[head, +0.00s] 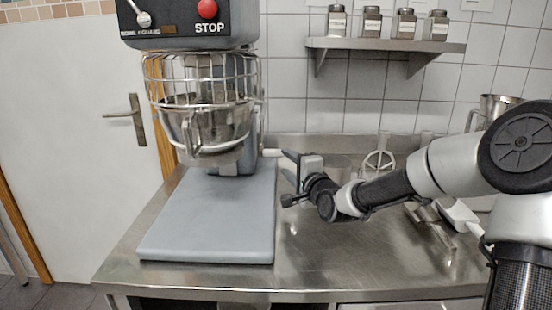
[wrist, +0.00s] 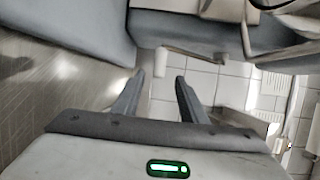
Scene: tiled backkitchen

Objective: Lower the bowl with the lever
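The metal bowl (head: 215,145) hangs in the stand mixer, below the wire guard (head: 200,75) and raised above the grey mixer base (head: 210,215). The lever (head: 271,153) has a pale handle and sticks out on the right side of the mixer column. In the wrist view the lever handle (wrist: 160,62) lies just ahead of the fingertips, roughly centred between them. My gripper (head: 286,165) is right of the column, close to the lever. In the wrist view my gripper (wrist: 160,76) has its two fingers apart with nothing between them; contact with the lever cannot be told.
The mixer stands on a steel counter (head: 330,255) against a tiled wall. A wire whisk tool (head: 378,162) is behind my arm. A shelf (head: 385,44) with several jars is above. A white door (head: 75,130) is at the left. The counter front is clear.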

